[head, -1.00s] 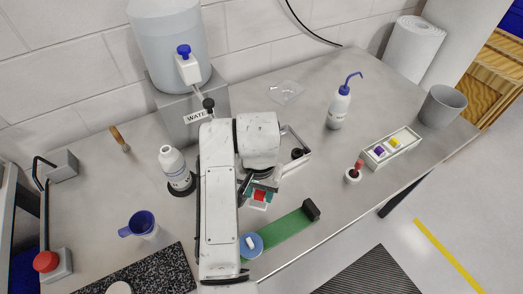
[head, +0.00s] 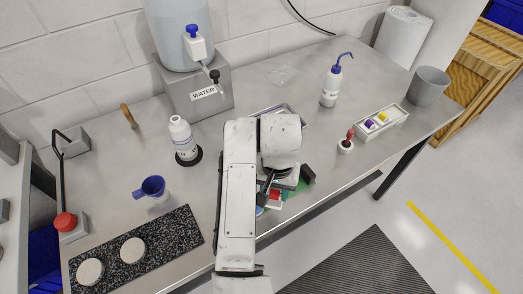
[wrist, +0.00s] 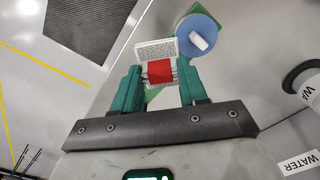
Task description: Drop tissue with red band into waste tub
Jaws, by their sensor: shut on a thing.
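The tissue with the red band (wrist: 160,70) is a small white block with a mesh-like white face and a red wrap. My gripper (wrist: 160,76) is shut on it, one teal finger on each side of the red band. In the head view my gripper (head: 275,188) is partly hidden by my arm; the tissue (head: 275,196) shows as a bit of red and white below it. The likely waste tub, a grey open tub (head: 429,87), stands at the right end of the bench, well away from my gripper. Its inside bottom is hidden.
Between my gripper and the tub stand a red-topped dropper (head: 347,143) and a tray (head: 386,124) with purple and yellow items. A wash bottle (head: 333,85) stands behind.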

